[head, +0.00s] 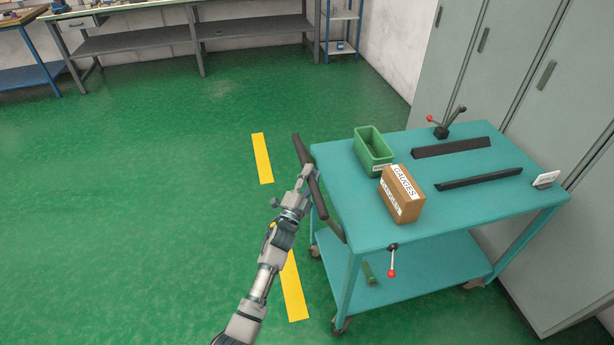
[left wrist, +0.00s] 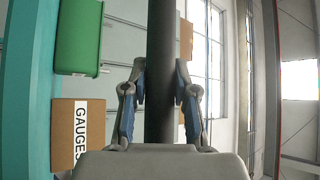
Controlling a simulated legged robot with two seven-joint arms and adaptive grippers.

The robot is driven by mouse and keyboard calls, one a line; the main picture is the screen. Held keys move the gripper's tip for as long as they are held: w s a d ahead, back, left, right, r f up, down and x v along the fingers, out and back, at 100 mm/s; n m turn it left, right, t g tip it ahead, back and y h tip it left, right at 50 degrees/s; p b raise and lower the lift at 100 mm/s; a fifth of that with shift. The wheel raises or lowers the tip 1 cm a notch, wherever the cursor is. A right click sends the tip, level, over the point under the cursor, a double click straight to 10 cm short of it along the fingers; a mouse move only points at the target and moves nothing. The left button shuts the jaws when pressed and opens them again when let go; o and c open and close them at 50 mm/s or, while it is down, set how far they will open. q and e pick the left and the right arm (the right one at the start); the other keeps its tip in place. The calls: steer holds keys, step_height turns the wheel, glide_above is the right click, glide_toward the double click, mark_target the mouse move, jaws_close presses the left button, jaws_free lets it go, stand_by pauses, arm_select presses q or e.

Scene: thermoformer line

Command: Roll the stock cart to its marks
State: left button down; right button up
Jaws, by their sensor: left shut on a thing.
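The stock cart (head: 455,215) is teal with a top deck and a lower shelf on casters. It stands at the right of the head view, in front of grey lockers. A dark push handle (head: 322,196) runs along its left end. My left gripper (head: 307,176) is shut on this handle, and in the left wrist view its fingers (left wrist: 160,105) lie on both sides of the dark bar (left wrist: 160,70). Two yellow floor marks (head: 262,158) (head: 293,287) lie on the floor to the left of the cart. The cart's far casters are partly hidden. My right gripper is not in view.
On the cart top are a green bin (head: 373,150), a cardboard box labelled GAUGES (head: 402,194), dark bars (head: 452,147) and a red-knobbed lever (head: 440,128). Grey lockers (head: 500,50) stand close behind the cart. Workbenches (head: 140,44) line the back. Green floor at left is clear.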

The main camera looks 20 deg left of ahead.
arm_select(q)
steer(key=shift+d+f, duration=0.15)
steer(key=shift+f, duration=0.4)
steer(key=c, duration=1.1)
jaws_free()
steer(key=shift+o, duration=1.1)
steer(key=shift+w+f, duration=0.1)
steer(key=shift+w, duration=0.05)
steer(key=shift+r, duration=0.35)
steer(key=v, duration=1.2)
